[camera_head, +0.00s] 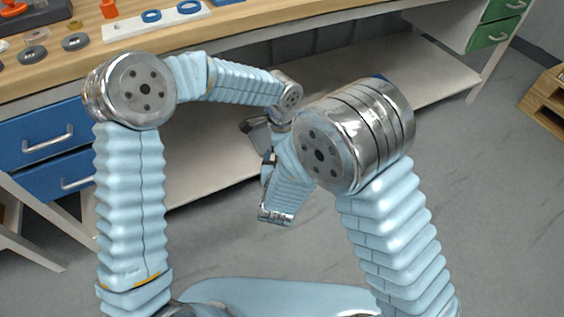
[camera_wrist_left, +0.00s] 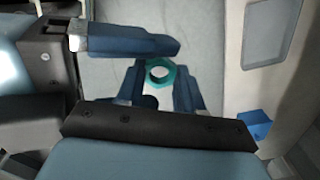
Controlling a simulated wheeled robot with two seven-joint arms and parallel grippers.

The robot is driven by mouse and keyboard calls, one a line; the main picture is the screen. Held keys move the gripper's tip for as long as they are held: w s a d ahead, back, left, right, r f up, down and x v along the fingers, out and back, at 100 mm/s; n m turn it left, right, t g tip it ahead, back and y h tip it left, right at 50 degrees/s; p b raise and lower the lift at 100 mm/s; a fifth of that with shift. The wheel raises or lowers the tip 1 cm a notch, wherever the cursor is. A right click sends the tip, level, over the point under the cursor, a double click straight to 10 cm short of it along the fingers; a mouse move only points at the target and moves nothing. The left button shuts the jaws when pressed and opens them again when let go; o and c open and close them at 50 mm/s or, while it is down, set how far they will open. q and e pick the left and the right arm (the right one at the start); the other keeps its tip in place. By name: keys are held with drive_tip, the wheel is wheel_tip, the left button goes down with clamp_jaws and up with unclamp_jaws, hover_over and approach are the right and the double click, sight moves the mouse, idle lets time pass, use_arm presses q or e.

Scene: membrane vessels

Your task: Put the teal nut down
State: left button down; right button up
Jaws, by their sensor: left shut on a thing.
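The teal nut (camera_wrist_left: 160,73) is a ring with a hole, seen in the left wrist view. It sits at the tips of my left gripper (camera_wrist_left: 160,80), whose two dark blue fingers are shut on it. Pale grey surface shows behind it. In the head view the nut and the left fingertips are hidden among the arm links. Another dark blue finger-like part (camera_wrist_left: 130,42) lies close to the nut in the wrist view, apparently of my right gripper; whether that gripper is open or shut is unclear.
Below are blue drawers (camera_head: 40,140) and a pale shelf (camera_head: 420,65). Both arms crowd together over grey floor (camera_head: 490,200).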

drive_tip(key=c, duration=1.1)
use_arm(q)
drive_tip(key=c, duration=0.6)
unclamp_jaws()
drive_tip(key=shift+c, duration=0.2)
